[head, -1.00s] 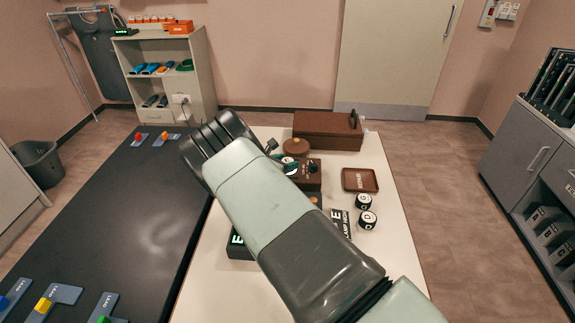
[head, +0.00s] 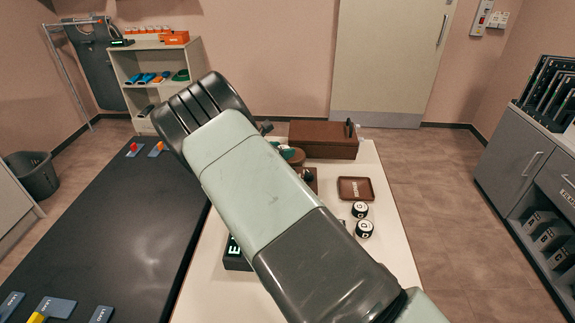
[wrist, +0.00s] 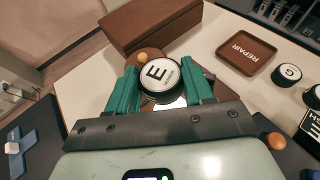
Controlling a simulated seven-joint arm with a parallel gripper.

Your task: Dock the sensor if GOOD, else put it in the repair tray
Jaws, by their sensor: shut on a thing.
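In the head view my arm hides the sensor and most of the gripper. The brown repair tray (head: 356,188), marked REPAIR in the wrist view (wrist: 246,52), lies empty on the right of the white table. A dark brown block (head: 313,180) shows partly behind my arm. I cannot tell the sensor's GOOD or bad state.
Two other round sensors, an upper one (head: 360,209) and a lower one (head: 364,229), stand below the tray. A large brown box (head: 324,140) is at the table's back. A black sign (head: 236,252) with light letters is partly hidden. An orange knob (wrist: 275,141) shows at right.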

